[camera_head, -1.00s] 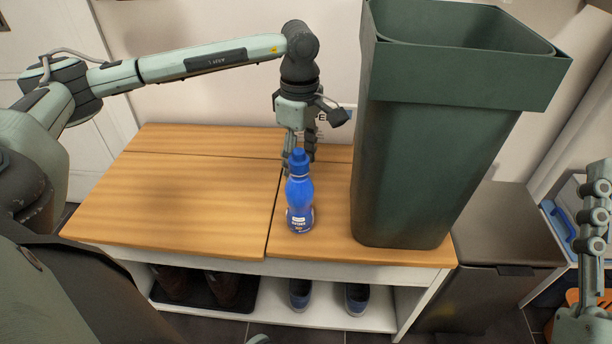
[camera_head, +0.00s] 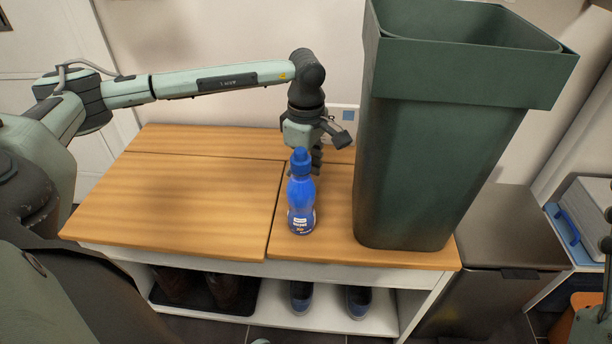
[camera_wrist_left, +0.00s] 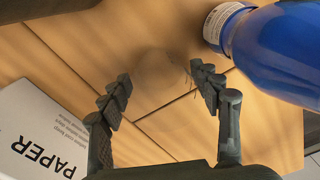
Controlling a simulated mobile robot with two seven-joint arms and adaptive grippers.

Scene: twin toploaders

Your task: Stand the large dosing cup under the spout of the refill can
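My left gripper (camera_head: 316,160) points down over the back of the wooden bench, just behind a blue bottle (camera_head: 301,205) that hides part of it. In the left wrist view the gripper (camera_wrist_left: 161,84) is open, its fingers wide apart. A faint, see-through rounded shape (camera_wrist_left: 152,78) shows between the fingertips; I cannot tell whether it is the large dosing cup. The upright blue bottle also fills the top right of that view (camera_wrist_left: 280,50). No refill can with a spout is recognisable. My right gripper (camera_head: 606,240) is cut off at the right edge.
A tall green bin (camera_head: 435,150) stands on the bench's right part, close to the bottle. The left half of the bench top (camera_head: 190,200) is clear. A white box marked PAPER (camera_wrist_left: 35,135) shows in the wrist view. Shoes stand on the shelf below.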

